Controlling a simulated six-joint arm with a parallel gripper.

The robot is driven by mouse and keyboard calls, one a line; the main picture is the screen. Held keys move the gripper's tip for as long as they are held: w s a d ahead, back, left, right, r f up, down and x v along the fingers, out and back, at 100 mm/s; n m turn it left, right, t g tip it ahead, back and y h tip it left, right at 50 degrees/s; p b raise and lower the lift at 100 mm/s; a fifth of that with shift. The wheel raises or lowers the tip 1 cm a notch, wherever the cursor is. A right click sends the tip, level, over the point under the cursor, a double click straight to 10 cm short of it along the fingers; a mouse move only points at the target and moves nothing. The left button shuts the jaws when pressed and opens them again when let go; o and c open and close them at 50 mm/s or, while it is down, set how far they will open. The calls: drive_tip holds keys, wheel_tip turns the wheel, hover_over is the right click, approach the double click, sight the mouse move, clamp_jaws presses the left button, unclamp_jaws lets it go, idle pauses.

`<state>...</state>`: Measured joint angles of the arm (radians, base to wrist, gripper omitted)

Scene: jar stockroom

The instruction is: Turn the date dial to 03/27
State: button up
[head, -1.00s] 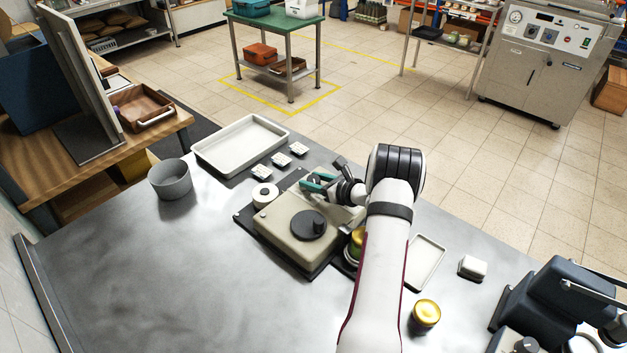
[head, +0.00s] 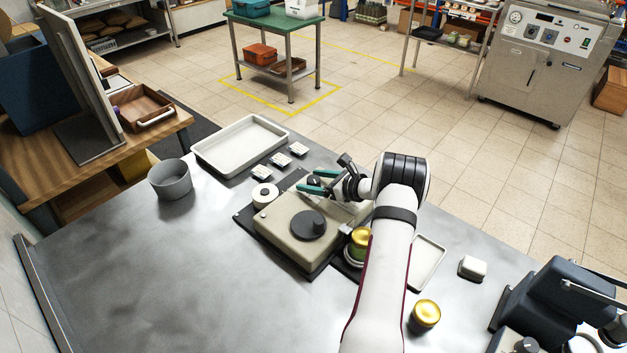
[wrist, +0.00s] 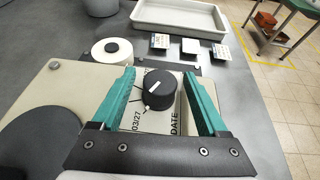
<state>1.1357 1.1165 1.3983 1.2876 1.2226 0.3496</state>
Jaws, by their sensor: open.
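The date dial (wrist: 159,90) is a black round knob with a white pointer line on its top. It sits on the beige top of a machine (head: 278,236), beside the printed "03/27" (wrist: 137,121) and "DATE" labels. My gripper (wrist: 158,74) is open, with one teal finger on each side of the dial and a visible gap on both sides. In the head view my gripper (head: 313,181) is over the far side of the machine, with the dial partly hidden between the fingers.
A white tray (head: 198,153) and grey pot (head: 171,181) are at left.

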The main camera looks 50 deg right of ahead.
drive_tip(key=v, duration=1.5)
drive_tip(key=shift+s+r, duration=0.15)
drive_tip(key=shift+s, duration=0.2)
drive_tip(key=w+a+r+n+g+y, duration=0.2)
drive_tip(key=w+a+n, duration=0.1)
drive_tip(key=a, duration=0.4)
drive_tip(key=w+a+r+n+g+y, duration=0.1)
drive_tip(key=w+a+r+n+y, duration=0.15)
drive_tip(key=a, duration=0.45)
drive_tip(key=w+a+r+n+g+y, duration=0.1)
drive_tip(key=w+a+r+n+g, duration=0.2)
drive_tip(key=a, duration=0.4)
drive_tip(key=s+a+r+n+g, duration=0.15)
drive_tip(key=a+n, duration=0.25)
drive_tip(key=a, duration=0.4)
drive_tip(key=s+a+r+n+g, duration=0.1)
drive_tip(key=s+a+n+g, duration=0.15)
drive_tip(key=a+n, duration=0.4)
drive_tip(key=s+a+n+g+h, duration=0.1)
drive_tip(key=s+a+n+h, duration=0.1)
drive_tip(key=s+a+n, duration=0.3)
drive_tip(key=s+a+f+n+g+h, duration=0.1)
drive_tip(key=s+a+n, duration=0.4)
drive_tip(key=s, duration=0.7)
drive_tip(key=shift+s+a+n+g+h, duration=0.15)
drive_tip(key=shift+s+n+g+h, duration=0.25)
drive_tip(key=shift+g+h, duration=0.45)
